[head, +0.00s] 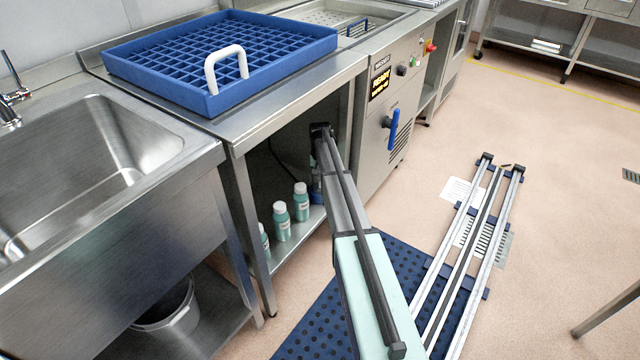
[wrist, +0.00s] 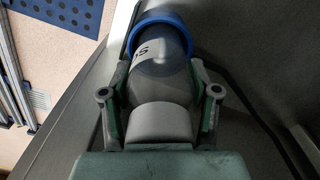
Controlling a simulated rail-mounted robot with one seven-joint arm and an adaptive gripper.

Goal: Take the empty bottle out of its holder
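In the wrist view a translucent grey bottle (wrist: 160,78) with a pale cap (wrist: 161,124) and dark lettering sits in a blue ring-shaped holder (wrist: 160,24). It looks empty. My gripper (wrist: 160,70) has one finger on each side of the bottle, close to its sides. I cannot tell whether the fingers press on it. In the head view my arm reaches into the space under the steel counter. A bit of the blue holder (head: 316,192) shows beside the arm there; the bottle and fingertips are hidden.
Several green bottles with white caps (head: 281,222) stand on the lower shelf, left of my arm. The counter (head: 205,125) above carries a blue rack (head: 215,90). Its legs and a cabinet (head: 385,125) flank the opening. In the wrist view a dark cable (wrist: 250,105) runs at right.

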